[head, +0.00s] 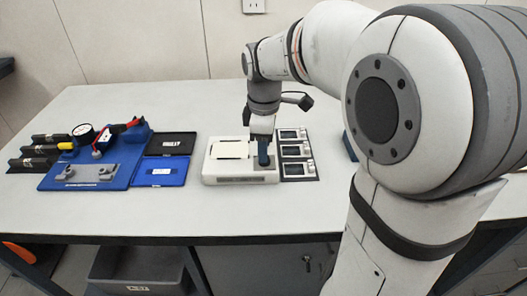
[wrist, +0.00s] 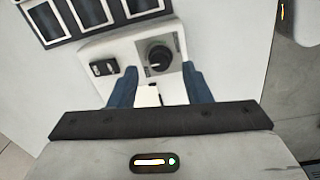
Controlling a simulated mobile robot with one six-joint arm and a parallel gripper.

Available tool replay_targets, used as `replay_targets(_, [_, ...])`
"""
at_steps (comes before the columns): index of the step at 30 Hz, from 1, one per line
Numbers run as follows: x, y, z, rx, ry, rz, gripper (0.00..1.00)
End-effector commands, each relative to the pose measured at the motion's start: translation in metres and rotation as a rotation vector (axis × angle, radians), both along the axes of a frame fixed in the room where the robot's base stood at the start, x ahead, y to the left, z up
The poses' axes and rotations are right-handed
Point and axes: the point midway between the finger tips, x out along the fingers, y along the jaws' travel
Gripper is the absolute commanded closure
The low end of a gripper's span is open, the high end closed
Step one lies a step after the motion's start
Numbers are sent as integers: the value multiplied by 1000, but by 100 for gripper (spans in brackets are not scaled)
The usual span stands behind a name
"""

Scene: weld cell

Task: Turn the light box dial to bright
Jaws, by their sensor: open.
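The light box (head: 241,179) is a white box on the table, with a pale panel (head: 230,150) on its top left. My gripper (head: 263,155) points down over its right part. In the wrist view the light box (wrist: 127,47) shows a black round dial (wrist: 160,57) with a white mark, on a grey plate, and a black switch (wrist: 104,67) beside it. My gripper (wrist: 160,88) is open, its blue fingers spread to either side below the dial in the picture. In the head view the gripper hides the dial.
Several small framed displays (head: 297,150) stand close to the light box's right side. A black tray (head: 170,143) and a blue tray (head: 161,172) lie to its left, beside a blue fixture (head: 85,179) with a gauge. The table's front strip is clear.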

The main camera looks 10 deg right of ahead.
Motion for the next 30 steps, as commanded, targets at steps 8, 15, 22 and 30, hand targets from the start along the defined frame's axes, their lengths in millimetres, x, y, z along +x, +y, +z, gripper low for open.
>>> replay_targets(8, [1,0,-24,0,0,-1,56])
replay_targets(15, [1,0,-24,0,0,-1,56])
replay_targets(22, [1,0,-24,0,-1,-2,75])
replay_targets(30, [1,0,-24,0,-1,-2,97])
